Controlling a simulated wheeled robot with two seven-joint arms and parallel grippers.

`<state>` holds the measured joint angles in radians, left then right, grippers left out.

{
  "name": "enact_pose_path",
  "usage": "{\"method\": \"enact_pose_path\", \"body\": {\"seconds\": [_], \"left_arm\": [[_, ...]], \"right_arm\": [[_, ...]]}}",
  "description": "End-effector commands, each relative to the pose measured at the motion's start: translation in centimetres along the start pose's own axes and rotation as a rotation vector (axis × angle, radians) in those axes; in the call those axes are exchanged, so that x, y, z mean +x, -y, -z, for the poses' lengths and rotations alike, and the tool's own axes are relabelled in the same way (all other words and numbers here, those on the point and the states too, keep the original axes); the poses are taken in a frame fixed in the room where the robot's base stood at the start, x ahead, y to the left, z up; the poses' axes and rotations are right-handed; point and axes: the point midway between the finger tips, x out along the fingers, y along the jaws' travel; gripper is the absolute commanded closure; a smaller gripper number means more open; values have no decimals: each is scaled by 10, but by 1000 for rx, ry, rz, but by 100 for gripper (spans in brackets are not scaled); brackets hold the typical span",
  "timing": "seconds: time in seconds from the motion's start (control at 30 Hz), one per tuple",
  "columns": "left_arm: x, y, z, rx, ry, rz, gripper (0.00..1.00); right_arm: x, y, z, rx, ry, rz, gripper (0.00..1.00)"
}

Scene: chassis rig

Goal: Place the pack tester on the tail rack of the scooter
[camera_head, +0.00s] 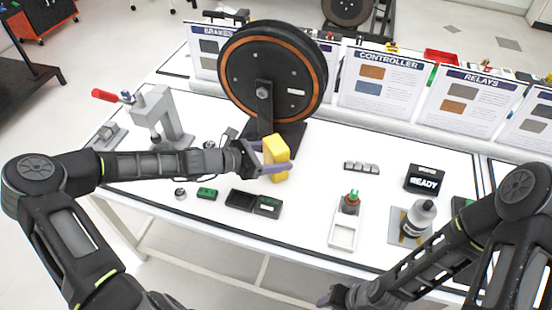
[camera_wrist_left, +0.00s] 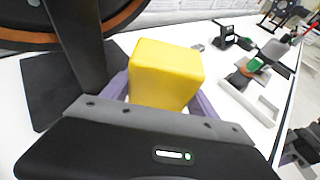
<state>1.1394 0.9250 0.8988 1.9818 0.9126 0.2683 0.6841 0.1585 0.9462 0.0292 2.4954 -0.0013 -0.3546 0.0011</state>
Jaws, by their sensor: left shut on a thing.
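A yellow block (camera_head: 277,150), which may be the pack tester, is held between the purple fingers of my left gripper (camera_head: 268,158) above the white table. In the left wrist view the yellow block (camera_wrist_left: 165,72) fills the space between the fingers, with a dark stand close on its left. My right gripper (camera_head: 332,297) is low at the front edge of the table, apart from the objects; its fingers are too small to judge. I cannot make out a scooter tail rack for certain in either view.
A large black wheel with an orange ring (camera_head: 272,75) stands on a dark base behind the block. A grey clamp with a red handle (camera_head: 155,115) is at left. A white tray (camera_head: 344,228), a bottle (camera_head: 420,215) and a READY box (camera_head: 424,179) are at right. Sign boards (camera_head: 384,80) line the back.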

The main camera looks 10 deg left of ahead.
Motion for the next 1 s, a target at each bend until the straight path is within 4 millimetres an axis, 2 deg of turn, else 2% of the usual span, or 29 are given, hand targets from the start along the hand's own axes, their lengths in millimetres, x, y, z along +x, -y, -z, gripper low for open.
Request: {"method": "enact_pose_path", "body": {"seconds": [0.03,0.37,0.67,0.87,1.0], "left_arm": [[0,0,0,0,0,0,67],[0,0,-1,1,1,0,94],[-2,0,-6,2,1,0,94],[-10,0,-26,5,0,0,94],[-20,0,-48,6,-1,-2,94]], "right_arm": [[0,0,0,0,0,0,65],[0,0,0,0,0,0,65],[0,0,0,0,0,0,65],[0,0,0,0,0,0,65],[0,0,0,0,0,0,65]]}}
